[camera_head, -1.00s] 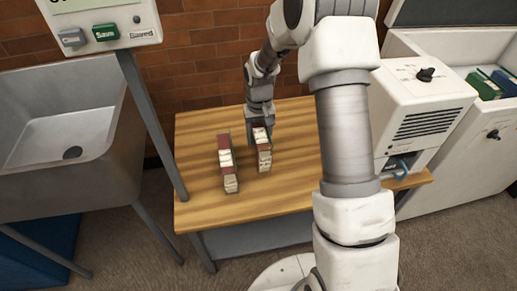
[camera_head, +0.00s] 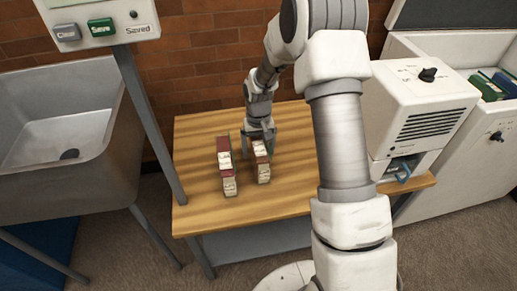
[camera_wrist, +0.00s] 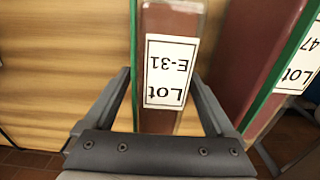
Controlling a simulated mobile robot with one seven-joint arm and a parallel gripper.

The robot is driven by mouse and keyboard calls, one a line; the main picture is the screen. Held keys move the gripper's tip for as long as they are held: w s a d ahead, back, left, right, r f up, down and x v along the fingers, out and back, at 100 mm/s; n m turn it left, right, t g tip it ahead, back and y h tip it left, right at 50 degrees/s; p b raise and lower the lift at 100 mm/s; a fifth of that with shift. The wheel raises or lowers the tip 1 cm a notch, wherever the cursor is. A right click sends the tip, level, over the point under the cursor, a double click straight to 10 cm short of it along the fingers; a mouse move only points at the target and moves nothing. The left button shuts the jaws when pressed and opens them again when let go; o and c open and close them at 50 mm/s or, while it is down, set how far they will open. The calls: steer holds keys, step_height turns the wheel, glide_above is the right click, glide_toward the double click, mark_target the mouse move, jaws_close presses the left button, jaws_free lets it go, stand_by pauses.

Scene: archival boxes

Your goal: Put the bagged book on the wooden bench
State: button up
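A narrow bagged book (camera_head: 261,161) with a dark red spine and a white label stands upright on the wooden bench (camera_head: 290,190). In the wrist view this book (camera_wrist: 172,20) carries the label "Lot E-31", upside down, and a green strip along its left edge. My gripper (camera_head: 258,140) is at the far end of this book. In the wrist view my gripper's fingers (camera_wrist: 162,80) lie on either side of it, close to its sides. Whether they press on it cannot be told. A second similar book (camera_head: 226,167) stands to its left, apart from it.
A steel sink (camera_head: 60,130) and a sign panel with buttons (camera_head: 98,27) are at the left. A white machine (camera_head: 415,110) stands on the bench's right end, beside a white bin (camera_head: 480,150) with green and blue items. The bench's front left is clear.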

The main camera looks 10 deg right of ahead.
step_height(320, 180, up, 13)
steer(key=p, duration=0.4)
steer(key=shift+f, duration=0.15)
steer(key=s+d+r+t, duration=0.2)
steer(key=s+r+t, duration=0.2)
steer(key=s+r, duration=1.4)
steer(key=s+r+t, duration=0.1)
steer(key=s+r, duration=0.1)
steer(key=s, duration=0.6)
steer(key=shift+s+r+t, duration=0.2)
steer(key=shift+s+t, duration=0.1)
steer(key=shift+s, duration=0.05)
steer(key=shift+a+r, duration=0.1)
